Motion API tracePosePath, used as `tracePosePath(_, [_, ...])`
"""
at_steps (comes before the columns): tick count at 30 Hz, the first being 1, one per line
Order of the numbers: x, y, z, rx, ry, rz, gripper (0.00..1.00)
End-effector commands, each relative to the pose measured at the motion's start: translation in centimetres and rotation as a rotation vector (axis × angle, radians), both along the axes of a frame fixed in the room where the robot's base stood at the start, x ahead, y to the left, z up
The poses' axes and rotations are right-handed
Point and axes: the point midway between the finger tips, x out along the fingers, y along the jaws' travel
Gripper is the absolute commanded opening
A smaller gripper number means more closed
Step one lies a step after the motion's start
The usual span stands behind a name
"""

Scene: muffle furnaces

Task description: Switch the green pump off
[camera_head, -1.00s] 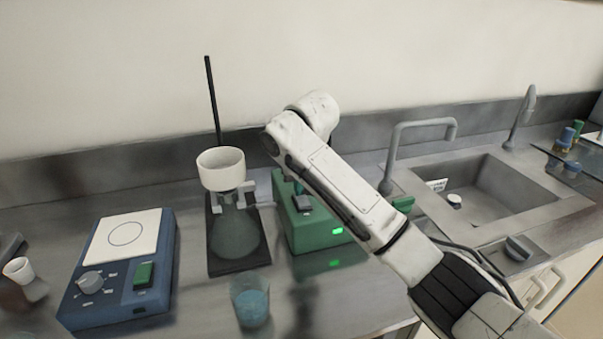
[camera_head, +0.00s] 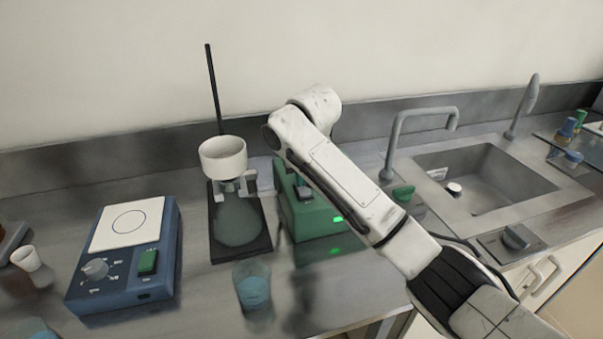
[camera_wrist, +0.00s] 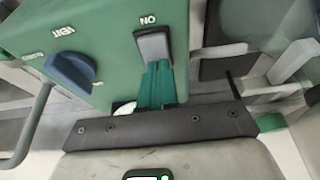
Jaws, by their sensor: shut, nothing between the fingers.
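The green pump (camera_head: 304,217) stands on the bench in the middle of the head view, partly behind my arm. A green light (camera_head: 338,219) glows on its front. In the wrist view the pump (camera_wrist: 90,25) shows a blue knob (camera_wrist: 70,72) by the word VENT. A grey rocker switch (camera_wrist: 152,44) sits beside the word ON. My gripper (camera_wrist: 156,68) is shut and empty, its teal fingers together with the tips close at the switch's edge. I cannot tell whether they touch it.
Left of the pump stand a flask with a white funnel (camera_head: 223,158) on a dark stand and a blue hotplate (camera_head: 125,255). A beaker of blue liquid (camera_head: 252,285) stands in front. A sink (camera_head: 485,180) with a tap (camera_head: 398,140) lies to the right.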

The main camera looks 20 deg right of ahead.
Motion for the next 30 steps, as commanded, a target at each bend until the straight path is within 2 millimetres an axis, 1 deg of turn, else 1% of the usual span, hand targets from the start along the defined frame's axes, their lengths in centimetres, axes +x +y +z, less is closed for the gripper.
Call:
tracePosePath(1, [-0.4,0.0,-0.2,0.001,0.010,0.000,0.00])
tracePosePath(7, [-1.2,0.0,-0.2,0.001,0.010,0.000,0.00])
tracePosePath(19, [-1.2,0.0,0.0,0.000,0.006,-0.001,0.00])
tracePosePath(23, [-1.1,-0.1,1.0,0.001,0.005,-0.001,0.00])
tracePosePath(30, [-0.9,-0.4,4.0,0.001,0.007,-0.002,0.00])
